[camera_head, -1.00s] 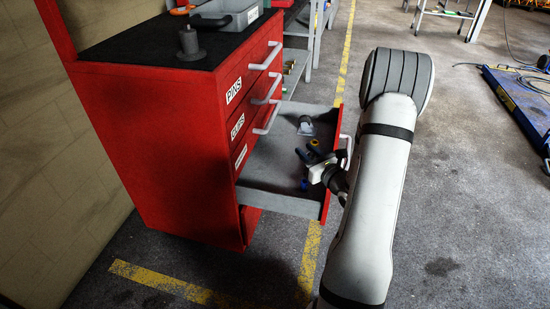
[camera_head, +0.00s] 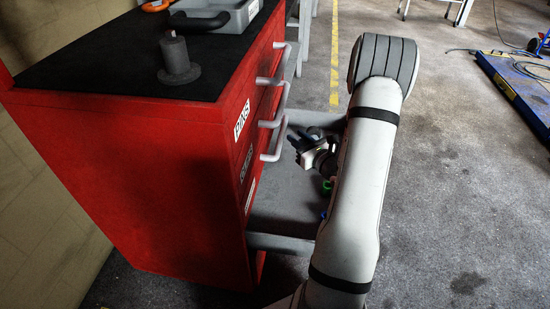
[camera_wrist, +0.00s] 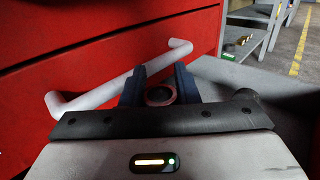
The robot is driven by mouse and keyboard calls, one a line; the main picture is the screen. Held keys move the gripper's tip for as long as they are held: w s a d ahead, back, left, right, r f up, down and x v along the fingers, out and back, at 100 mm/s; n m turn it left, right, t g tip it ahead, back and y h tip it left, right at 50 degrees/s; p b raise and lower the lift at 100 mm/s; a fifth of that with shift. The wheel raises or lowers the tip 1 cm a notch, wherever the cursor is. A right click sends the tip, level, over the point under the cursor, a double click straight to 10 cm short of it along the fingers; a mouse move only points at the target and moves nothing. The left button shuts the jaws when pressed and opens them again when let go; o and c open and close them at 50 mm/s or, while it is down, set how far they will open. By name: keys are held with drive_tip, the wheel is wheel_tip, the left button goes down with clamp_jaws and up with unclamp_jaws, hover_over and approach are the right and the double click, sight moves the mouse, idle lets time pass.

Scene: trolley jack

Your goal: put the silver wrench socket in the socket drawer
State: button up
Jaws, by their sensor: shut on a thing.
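My gripper (camera_head: 301,146) is over the open drawer (camera_head: 282,243), close to the red cabinet front. In the wrist view its two blue fingers (camera_wrist: 160,88) are shut on a round, hollow thing seen end-on. This appears to be the silver wrench socket (camera_wrist: 161,95), its rim tinted pinkish. A pale bar handle (camera_wrist: 105,92) of a closed drawer runs just beyond the fingers; whether they touch it I cannot tell. The open drawer's grey inside also shows at the right of the wrist view. My arm hides its front in the head view.
A small green thing (camera_head: 326,187) and a blue thing (camera_head: 323,214) show by the open drawer.

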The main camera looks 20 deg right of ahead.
drive_tip(key=f+b, duration=0.1)
drive_tip(key=f, duration=0.3)
drive_tip(key=f+b, duration=0.1)
drive_tip(key=f, duration=0.3)
drive_tip(key=f+b, duration=0.2)
drive_tip(key=f, duration=0.2)
drive_tip(key=shift+w+a+f, duration=0.2)
drive_tip(key=shift+a+f, duration=0.05)
drive_tip(key=shift+f, duration=0.1)
drive_tip(key=w, duration=0.2)
drive_tip(key=w+a+b, duration=0.1)
drive_tip(key=w, duration=0.2)
drive_tip(key=w+b, duration=0.1)
drive_tip(key=w, duration=0.2)
drive_tip(key=shift+a+r, duration=0.25)
drive_tip(key=shift+r, duration=0.1)
drive_tip(key=shift+w+a, duration=0.1)
drive_tip(key=shift+w, duration=0.75)
drive_tip(key=w, duration=0.1)
drive_tip(key=w+b, duration=0.1)
drive_tip(key=w+f+b, duration=0.1)
drive_tip(key=shift+w+a, duration=0.1)
drive_tip(key=shift+a, duration=0.2)
drive_tip(key=shift+f+b, duration=0.55)
drive_tip(key=shift+f, duration=0.1)
drive_tip(key=o, duration=1.1)
drive_tip(key=shift+r, duration=0.1)
